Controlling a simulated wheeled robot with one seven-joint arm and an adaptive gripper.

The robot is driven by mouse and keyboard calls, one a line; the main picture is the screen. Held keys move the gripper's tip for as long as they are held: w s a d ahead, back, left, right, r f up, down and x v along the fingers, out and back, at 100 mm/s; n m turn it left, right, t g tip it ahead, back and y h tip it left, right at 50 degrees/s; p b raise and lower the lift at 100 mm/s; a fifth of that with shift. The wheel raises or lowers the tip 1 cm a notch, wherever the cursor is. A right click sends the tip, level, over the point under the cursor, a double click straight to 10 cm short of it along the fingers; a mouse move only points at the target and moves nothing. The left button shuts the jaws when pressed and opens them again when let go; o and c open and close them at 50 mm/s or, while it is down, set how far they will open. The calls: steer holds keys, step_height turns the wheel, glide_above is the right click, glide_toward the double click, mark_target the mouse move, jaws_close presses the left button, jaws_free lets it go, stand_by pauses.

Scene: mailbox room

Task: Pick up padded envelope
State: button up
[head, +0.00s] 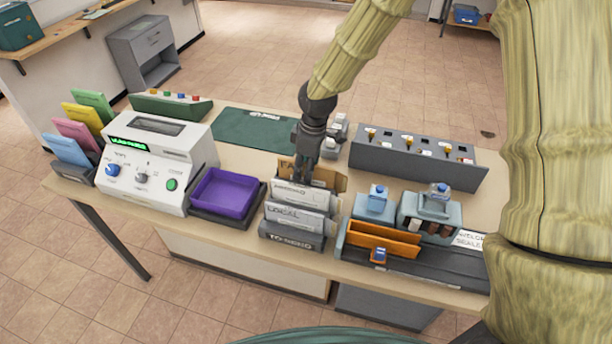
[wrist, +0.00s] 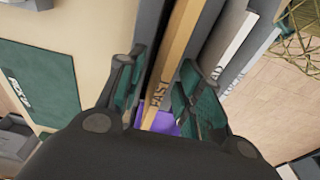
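My gripper (head: 303,176) points down at the back of the upright file sorter (head: 292,243). In the wrist view its two green-padded fingers (wrist: 165,85) are spread apart, with a tan upright piece (wrist: 176,65) lettered "FAST" between them. This tan piece (head: 325,176) also shows in the head view at the back of the sorter, partly hidden by my gripper. I cannot tell whether it is a divider or the padded envelope, and no other piece is clearly the padded envelope. Contact with the fingers is not clear.
A purple tray (head: 225,193) and a white scale-like machine (head: 155,165) stand left of the sorter. A grey rack (head: 415,160) and an orange-fronted holder (head: 380,240) with blue-capped bottles stand to the right. A green mat (head: 252,130) lies bare behind.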

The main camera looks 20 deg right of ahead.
steer(key=shift+c, duration=0.2)
jaws_close()
steer(key=shift+r, duration=0.1)
